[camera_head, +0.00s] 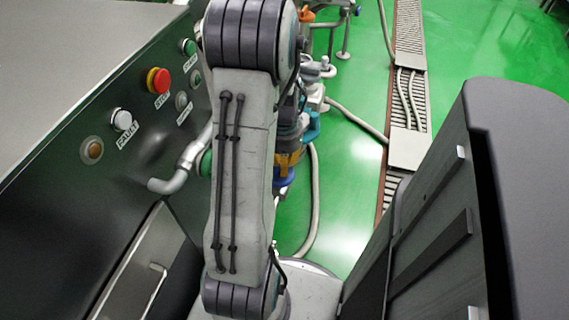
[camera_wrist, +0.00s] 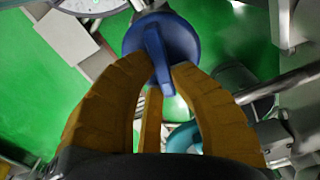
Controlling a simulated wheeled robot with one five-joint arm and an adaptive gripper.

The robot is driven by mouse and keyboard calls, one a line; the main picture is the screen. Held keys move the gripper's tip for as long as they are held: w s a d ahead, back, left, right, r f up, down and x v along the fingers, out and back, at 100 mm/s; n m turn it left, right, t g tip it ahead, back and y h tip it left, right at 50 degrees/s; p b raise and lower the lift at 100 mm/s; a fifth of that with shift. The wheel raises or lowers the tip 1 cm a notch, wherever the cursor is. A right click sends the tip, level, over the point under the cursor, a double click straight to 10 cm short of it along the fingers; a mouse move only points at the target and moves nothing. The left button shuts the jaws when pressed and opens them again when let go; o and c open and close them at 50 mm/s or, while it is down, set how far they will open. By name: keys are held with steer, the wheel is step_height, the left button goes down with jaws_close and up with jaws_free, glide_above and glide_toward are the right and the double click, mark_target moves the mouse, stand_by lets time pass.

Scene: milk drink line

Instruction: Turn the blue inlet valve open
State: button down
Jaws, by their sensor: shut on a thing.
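The blue inlet valve (camera_wrist: 182,36) shows at the top middle of the wrist view, a round blue knob with a raised blue bar across it. My gripper (camera_wrist: 160,84) has brown-orange fingers, and their tips are closed on the lower end of that bar. In the head view my gripper (camera_head: 287,158) is mostly hidden behind my arm. A bit of blue (camera_head: 285,177) shows just below the fingers there. The pipe behind the valve is mostly hidden.
A dark control panel with a red stop button (camera_head: 158,80) and a white button (camera_head: 121,119) stands at left. A bent grey pipe (camera_head: 183,167) juts from it. A hose (camera_head: 313,205) lies on the green floor, beside a drain grate (camera_head: 409,95).

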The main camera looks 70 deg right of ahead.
steer(key=shift+w+f+n, duration=0.1)
steer(key=shift+w+n, duration=0.05)
steer(key=shift+n, duration=0.95)
steer(key=c, duration=1.1)
jaws_free()
steer(key=shift+d, duration=0.1)
step_height(320, 180, up, 12)
